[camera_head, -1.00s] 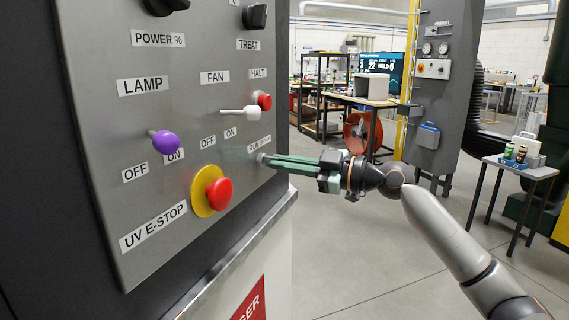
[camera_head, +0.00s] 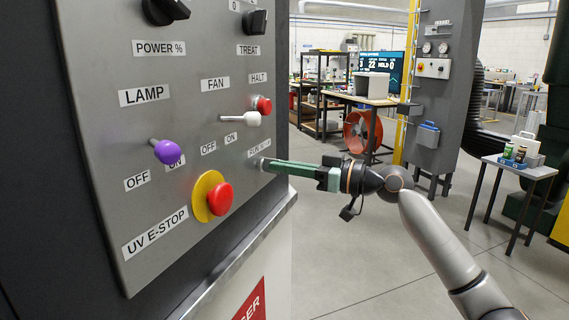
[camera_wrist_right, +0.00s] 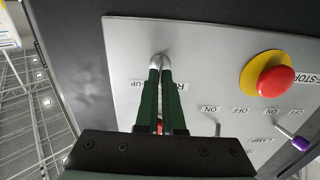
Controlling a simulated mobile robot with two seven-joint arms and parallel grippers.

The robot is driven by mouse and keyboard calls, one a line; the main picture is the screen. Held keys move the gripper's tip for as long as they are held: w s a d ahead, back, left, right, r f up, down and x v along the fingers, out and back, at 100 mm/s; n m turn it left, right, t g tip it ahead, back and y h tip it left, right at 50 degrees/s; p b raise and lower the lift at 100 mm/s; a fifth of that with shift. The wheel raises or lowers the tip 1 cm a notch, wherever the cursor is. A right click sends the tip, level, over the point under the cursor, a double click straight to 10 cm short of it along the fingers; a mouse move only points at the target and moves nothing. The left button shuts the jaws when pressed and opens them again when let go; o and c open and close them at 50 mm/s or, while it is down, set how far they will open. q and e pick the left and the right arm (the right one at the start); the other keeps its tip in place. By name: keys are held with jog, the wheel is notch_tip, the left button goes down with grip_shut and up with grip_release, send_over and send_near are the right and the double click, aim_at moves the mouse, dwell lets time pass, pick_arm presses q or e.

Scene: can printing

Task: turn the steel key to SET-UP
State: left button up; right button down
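The steel key (camera_wrist_right: 160,61) sits in the panel at the lower right, beside a label reading RUN and SET-UP that is partly covered. My right gripper (camera_head: 264,164) points at the panel with its green fingertips at the key. In the right wrist view the fingers (camera_wrist_right: 160,75) come together on the key's silver head, one on each side. The key is mostly hidden by the fingertips, so its exact angle is hard to tell. My left gripper is not in view.
The grey panel (camera_head: 115,215) carries a red UV E-STOP button (camera_head: 219,198) on a yellow base, a purple LAMP switch (camera_head: 168,151), a white FAN switch (camera_head: 251,118) and a red HALT button (camera_head: 263,104), all near the key. Open floor lies right of the cabinet.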

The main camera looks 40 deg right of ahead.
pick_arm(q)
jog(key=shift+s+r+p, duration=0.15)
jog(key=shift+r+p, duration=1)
pick_arm(e)
jog(key=shift+m, duration=2.8)
jog(key=c, duration=1)
grip_release()
jog(key=shift+c, duration=0.2)
pick_arm(q)
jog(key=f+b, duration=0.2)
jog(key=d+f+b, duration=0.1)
jog(key=b, duration=0.1)
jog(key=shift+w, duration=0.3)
pick_arm(e)
jog(key=v, duration=1.2)
jog(key=shift+d, duration=0.2)
